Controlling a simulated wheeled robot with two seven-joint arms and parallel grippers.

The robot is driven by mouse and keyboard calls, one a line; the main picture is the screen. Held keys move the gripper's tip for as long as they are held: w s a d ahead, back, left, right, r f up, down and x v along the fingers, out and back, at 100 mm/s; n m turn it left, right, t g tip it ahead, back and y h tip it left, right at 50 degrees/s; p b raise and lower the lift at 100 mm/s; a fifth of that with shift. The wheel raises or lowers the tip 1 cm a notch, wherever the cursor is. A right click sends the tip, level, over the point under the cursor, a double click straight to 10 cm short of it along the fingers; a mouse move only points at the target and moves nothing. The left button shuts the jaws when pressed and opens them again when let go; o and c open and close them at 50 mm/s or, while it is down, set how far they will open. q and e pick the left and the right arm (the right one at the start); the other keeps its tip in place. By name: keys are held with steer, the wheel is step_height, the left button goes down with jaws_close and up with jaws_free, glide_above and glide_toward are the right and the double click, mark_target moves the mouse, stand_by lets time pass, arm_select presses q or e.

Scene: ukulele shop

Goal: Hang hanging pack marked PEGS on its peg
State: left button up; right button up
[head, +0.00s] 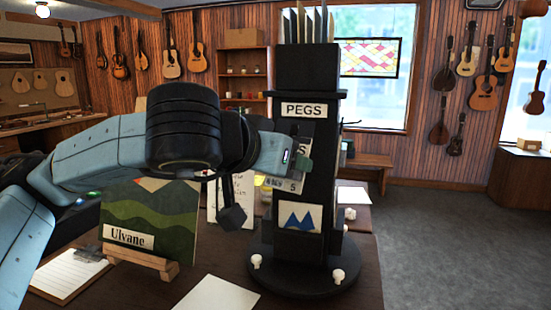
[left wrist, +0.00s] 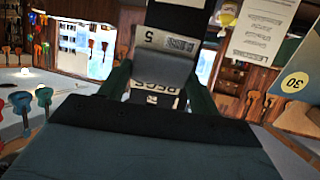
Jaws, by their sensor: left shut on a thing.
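The hanging pack marked PEGS (head: 283,184) is mostly hidden behind my left gripper (head: 299,163) in the head view, where its grey lower part with a 5 shows. In the left wrist view the pack (left wrist: 165,65) sits between the fingers of my left gripper (left wrist: 157,92), its PEGS lettering upside down. The gripper is shut on it. The black display stand (head: 319,180) has a PEGS sign (head: 303,110) near its top, just above the pack. The pack is close against the stand's front face. The peg is hidden, so I cannot tell whether the pack touches it. My right gripper is out of view.
The stand's round base (head: 300,283) rests on the dark table. An Ulvane picture (head: 150,220) on a wooden easel, a clipboard (head: 68,275) and a white sheet (head: 217,294) lie left of it and in front. Open floor shows at right.

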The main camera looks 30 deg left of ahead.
arm_select(q)
steer(key=shift+w+a, duration=0.25)
steer(key=shift+w, duration=0.6)
steer(key=shift+w+a+f+p, duration=0.1)
steer(key=shift+w+a+p, duration=0.15)
steer(key=shift+w+p, duration=0.5)
steer(key=shift+a+b+x, duration=0.2)
steer(key=shift+b+x, duration=0.3)
steer(key=shift+x, duration=0.4)
steer(key=shift+a+b+x, duration=0.15)
steer(key=shift+b+x, duration=0.35)
steer(key=shift+x, duration=0.4)
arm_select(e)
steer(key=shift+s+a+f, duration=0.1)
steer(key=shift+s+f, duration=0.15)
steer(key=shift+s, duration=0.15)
arm_select(q)
steer(key=o, duration=1)
steer(key=shift+w, duration=0.1)
steer(key=shift+o, duration=0.2)
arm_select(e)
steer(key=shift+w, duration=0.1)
